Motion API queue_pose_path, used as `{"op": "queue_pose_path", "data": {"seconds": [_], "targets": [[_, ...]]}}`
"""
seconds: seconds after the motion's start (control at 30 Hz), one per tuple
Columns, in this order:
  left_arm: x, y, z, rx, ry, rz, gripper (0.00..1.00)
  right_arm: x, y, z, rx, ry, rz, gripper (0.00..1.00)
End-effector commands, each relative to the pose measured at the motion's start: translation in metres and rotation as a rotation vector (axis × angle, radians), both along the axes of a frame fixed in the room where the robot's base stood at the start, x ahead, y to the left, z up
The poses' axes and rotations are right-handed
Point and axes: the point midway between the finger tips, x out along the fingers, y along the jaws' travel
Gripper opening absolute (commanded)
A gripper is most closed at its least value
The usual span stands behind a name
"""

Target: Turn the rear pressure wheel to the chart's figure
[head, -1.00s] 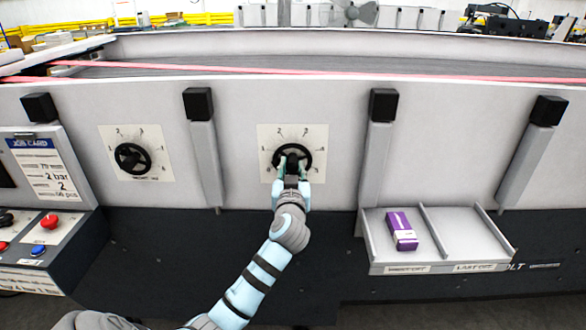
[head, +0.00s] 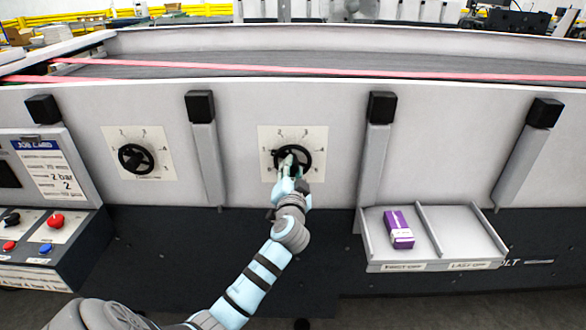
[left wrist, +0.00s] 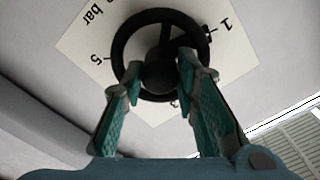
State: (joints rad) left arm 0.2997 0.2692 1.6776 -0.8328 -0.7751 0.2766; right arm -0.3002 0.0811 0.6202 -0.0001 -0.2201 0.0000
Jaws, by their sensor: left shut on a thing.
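A black handwheel (head: 310,158) stands on a pale dial plate (head: 318,138) with figures around it, on the machine's side wall. My left gripper (head: 290,163) is at this wheel, its fingers shut on the wheel's hub. In the left wrist view, the wheel's rim (left wrist: 118,40) surrounds the round hub, which sits between the two green-padded fingers (left wrist: 160,80). The plate there shows "bar", 5 and 1, upside down. The wheel's exact setting is hard to read. A job card (head: 50,168) at the left shows "2 bar". My right gripper is out of view.
A second black wheel (head: 134,158) with its own dial is to the left. Grey posts with black caps flank the dials. A two-part tray (head: 460,230) with a purple box (head: 398,228) juts out at the right. A button panel (head: 45,235) is at the lower left.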

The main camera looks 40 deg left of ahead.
Motion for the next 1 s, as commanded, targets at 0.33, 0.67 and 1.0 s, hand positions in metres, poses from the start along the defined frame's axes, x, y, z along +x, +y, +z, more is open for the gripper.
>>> {"op": "queue_pose_path", "data": {"seconds": [0.33,0.67,1.0], "targets": [[0.0008,-0.0002,0.0039,0.024,0.005,-0.002,0.0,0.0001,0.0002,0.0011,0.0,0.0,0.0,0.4],[0.0005,0.0001,0.0031,0.022,0.006,-0.001,0.48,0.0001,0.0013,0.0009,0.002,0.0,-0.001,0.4],[-0.0045,-0.0033,0.0012,0.018,0.009,0.0,0.48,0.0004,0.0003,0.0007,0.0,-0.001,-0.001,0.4]]}}
